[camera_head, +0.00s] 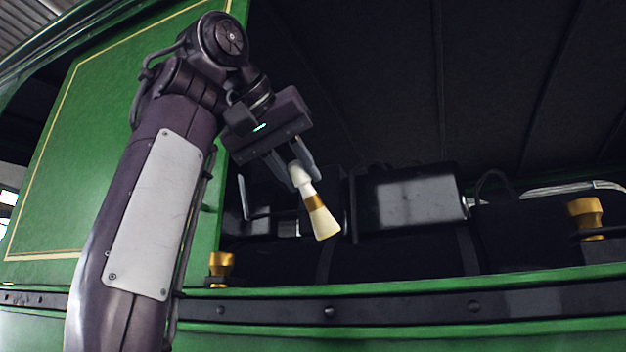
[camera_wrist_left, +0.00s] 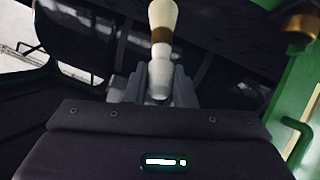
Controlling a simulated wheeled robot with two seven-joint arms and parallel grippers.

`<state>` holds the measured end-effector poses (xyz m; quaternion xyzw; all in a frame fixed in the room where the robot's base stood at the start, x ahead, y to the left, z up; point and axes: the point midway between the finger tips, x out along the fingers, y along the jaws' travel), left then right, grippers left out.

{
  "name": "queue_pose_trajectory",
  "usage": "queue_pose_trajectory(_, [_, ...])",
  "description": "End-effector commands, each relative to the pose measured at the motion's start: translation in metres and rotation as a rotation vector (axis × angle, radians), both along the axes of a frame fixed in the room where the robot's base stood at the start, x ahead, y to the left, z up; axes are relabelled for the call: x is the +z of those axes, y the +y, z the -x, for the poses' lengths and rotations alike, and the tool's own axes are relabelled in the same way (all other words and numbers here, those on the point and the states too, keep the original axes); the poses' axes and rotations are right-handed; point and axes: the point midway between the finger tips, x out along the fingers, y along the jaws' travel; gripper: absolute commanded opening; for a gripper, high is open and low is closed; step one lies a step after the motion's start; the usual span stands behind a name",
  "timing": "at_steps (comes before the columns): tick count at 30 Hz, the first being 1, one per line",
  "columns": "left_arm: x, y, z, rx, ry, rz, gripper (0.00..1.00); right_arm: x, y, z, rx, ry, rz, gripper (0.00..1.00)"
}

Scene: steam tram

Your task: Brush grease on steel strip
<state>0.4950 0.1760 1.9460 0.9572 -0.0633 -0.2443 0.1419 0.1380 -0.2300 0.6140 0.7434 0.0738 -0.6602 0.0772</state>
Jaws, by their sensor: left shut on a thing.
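My left gripper (camera_head: 303,167) is shut on the white handle of a brush (camera_head: 318,212). The brush has a gold band and pale bristles that point down and slightly right in the head view. It is held in the air in front of the dark opening of the green tram. In the left wrist view the brush (camera_wrist_left: 162,35) stands out from between the gripper fingers (camera_wrist_left: 160,88). A dark strip with rivets (camera_head: 400,307) runs along the tram side below the opening, well below the bristles. I cannot tell whether it is the steel strip. My right gripper is not in view.
A green panel (camera_head: 110,130) with a yellow line stands behind my left arm. Brass fittings (camera_head: 221,266) and (camera_head: 587,217) rise at the sill's left and right. A dark box (camera_head: 410,197) sits inside the opening. A green ledge (camera_head: 430,287) edges it.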

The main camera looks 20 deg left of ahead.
Motion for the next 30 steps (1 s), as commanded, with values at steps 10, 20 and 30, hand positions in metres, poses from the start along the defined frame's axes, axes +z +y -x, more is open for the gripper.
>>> queue_pose_trajectory(10, [-0.041, 0.000, 0.000, 0.000, 0.000, 0.000, 0.00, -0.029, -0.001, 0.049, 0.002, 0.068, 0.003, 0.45])
queue_pose_trajectory(20, [-0.057, 0.001, 0.000, 0.000, -0.001, 0.000, 0.00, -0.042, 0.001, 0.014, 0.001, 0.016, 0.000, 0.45])
queue_pose_trajectory(30, [-0.056, 0.001, 0.000, 0.000, -0.001, 0.000, 0.00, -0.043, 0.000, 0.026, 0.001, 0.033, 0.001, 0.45])
